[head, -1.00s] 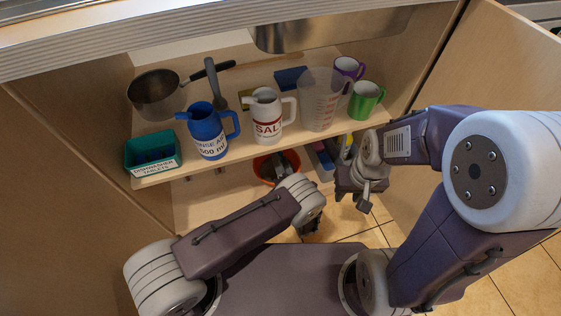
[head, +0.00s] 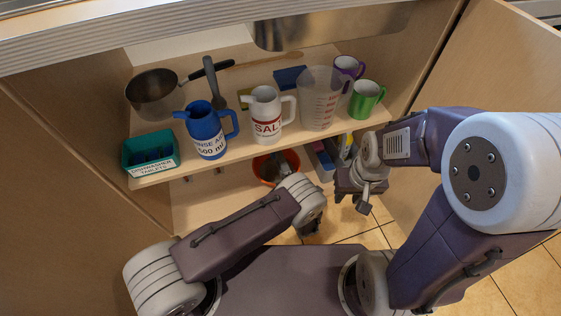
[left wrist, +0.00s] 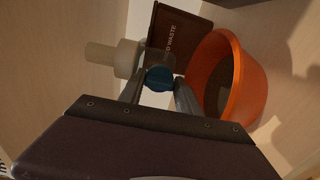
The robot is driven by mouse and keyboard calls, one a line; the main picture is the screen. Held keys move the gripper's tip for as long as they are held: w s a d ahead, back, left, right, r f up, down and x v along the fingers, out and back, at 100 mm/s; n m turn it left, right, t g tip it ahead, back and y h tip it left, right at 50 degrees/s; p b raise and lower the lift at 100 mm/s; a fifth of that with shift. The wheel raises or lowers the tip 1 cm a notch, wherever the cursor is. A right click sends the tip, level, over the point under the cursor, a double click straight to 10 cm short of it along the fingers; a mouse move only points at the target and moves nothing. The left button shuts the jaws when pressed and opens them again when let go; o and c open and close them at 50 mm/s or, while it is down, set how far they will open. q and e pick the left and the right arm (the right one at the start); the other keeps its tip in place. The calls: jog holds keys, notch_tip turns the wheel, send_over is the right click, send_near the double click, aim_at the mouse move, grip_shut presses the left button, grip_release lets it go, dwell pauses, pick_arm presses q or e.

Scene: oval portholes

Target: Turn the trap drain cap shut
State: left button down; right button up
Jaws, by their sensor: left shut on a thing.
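The drain cap (left wrist: 158,78) is a dark blue round knob on the end of a pale translucent trap body (left wrist: 122,58), in the left wrist view. My left gripper (left wrist: 160,84) has its two grey fingers on either side of the cap and is shut on it. The cap is still at the trap; I cannot tell how far it is turned. In the head view the left arm reaches below the shelf, and the cap does not show clearly there. My right gripper (head: 352,202) hangs at the right of the cabinet opening, fingers apart and empty.
An orange bowl (left wrist: 250,82) stands close beside the cap, with a brown waste box (left wrist: 180,32) behind. On the shelf above are a blue jug (head: 207,132), a white salt jug (head: 267,118), a clear measuring jug (head: 318,100), a green mug (head: 366,99) and a teal box (head: 150,152).

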dwell(0.5)
pick_arm(q)
jog(key=c, duration=0.8)
grip_release()
jog(key=shift+c, duration=0.2)
